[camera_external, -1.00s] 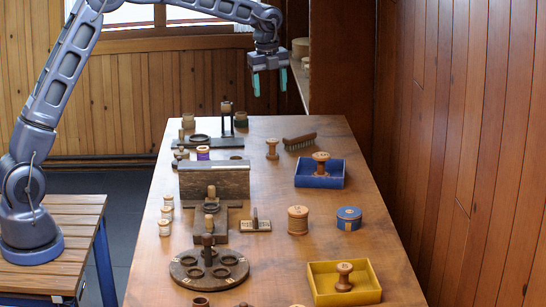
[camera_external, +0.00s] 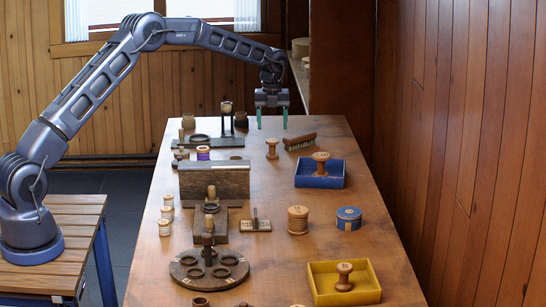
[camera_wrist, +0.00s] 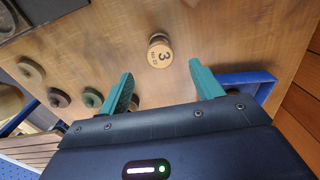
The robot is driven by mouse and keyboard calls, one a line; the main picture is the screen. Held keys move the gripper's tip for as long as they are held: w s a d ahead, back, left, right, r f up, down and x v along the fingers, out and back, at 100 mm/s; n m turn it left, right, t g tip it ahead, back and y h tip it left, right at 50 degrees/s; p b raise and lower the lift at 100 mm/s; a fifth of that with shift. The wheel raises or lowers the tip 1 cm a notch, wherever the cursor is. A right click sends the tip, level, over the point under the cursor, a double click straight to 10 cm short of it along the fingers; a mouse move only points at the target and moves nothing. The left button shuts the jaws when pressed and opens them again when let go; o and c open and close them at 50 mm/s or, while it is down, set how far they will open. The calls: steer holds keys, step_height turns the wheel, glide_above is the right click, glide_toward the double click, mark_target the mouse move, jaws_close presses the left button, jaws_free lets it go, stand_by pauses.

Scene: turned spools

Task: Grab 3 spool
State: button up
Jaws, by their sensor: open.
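A wooden spool (camera_wrist: 160,52) with "3" on its pale top shows in the wrist view, just beyond and between the fingertips. It is apart from both fingers. A small upright spool (camera_external: 272,149) stands below my gripper on the far part of the table in the external view; I cannot be sure it is the same one. My gripper (camera_external: 272,118) points down with teal fingers spread and nothing between them. It also shows in the wrist view (camera_wrist: 166,82). Other spools are a large one (camera_external: 298,220), one in a blue tray (camera_external: 320,183) and one in a yellow tray (camera_external: 345,297).
A brush (camera_external: 299,141) lies right of the small spool. A wooden block (camera_external: 214,182) and a round holder (camera_external: 208,270) stand to the left.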

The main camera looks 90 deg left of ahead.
mark_target(272, 140)
step_height(272, 140, down, 10)
steer(key=shift+r, duration=0.25)
stand_by(0.3)
steer(key=shift+c, duration=0.3)
steer(key=c, duration=1)
